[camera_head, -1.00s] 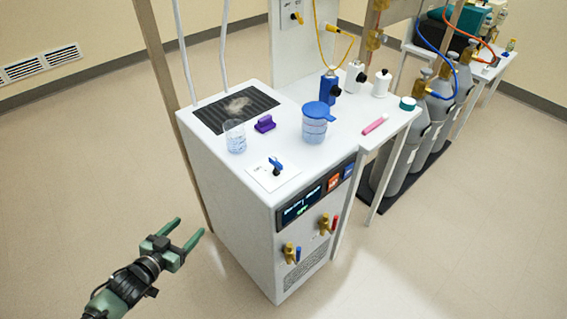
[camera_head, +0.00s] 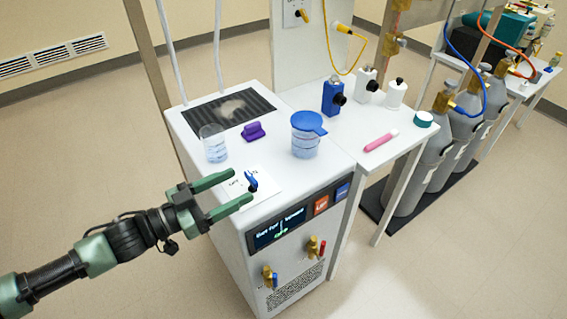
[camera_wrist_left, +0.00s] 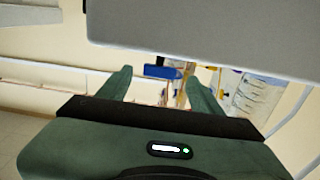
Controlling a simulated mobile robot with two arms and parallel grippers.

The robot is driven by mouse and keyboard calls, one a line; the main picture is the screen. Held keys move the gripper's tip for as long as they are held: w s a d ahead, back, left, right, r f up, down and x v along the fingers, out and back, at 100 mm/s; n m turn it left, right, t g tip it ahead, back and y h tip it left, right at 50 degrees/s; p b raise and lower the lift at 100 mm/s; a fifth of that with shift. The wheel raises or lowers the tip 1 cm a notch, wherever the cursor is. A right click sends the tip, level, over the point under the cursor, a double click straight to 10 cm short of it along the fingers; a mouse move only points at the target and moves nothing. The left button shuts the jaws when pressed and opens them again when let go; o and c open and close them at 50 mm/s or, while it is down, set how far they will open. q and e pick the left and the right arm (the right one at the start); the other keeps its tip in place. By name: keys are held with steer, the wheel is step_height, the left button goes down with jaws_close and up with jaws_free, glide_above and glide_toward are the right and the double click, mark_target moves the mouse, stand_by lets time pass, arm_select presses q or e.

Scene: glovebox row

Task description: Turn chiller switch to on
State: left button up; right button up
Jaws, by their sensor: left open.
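The chiller (camera_head: 213,265) is a white cabinet with a dark display (camera_head: 279,228) on its front. Its switch (camera_head: 251,181) is a small blue handle on a white labelled plate (camera_head: 262,192) on top. The label is too small to read, so I cannot tell the setting. My left gripper (camera_head: 241,186) is open and empty, its green fingers pointing at the switch from the left, the tips close to it. Contact cannot be told. My right gripper is not in view.
On the chiller top stand a clear beaker (camera_head: 214,146), a purple block (camera_head: 254,131) and a blue-lidded jar (camera_head: 305,142). Brass valves (camera_head: 312,247) stick out of the front. A side table holds bottles and a pink pen (camera_head: 381,141). Gas cylinders (camera_head: 426,165) stand at right.

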mark_target(253, 177)
arm_select(q)
steer(key=p+x, duration=0.1)
steer(key=x, duration=0.6)
steer(key=shift+d, duration=0.1)
steer(key=shift+w+d, duration=0.25)
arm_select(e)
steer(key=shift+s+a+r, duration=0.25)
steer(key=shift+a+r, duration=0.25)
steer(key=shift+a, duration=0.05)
arm_select(q)
steer(key=c, duration=1.4)
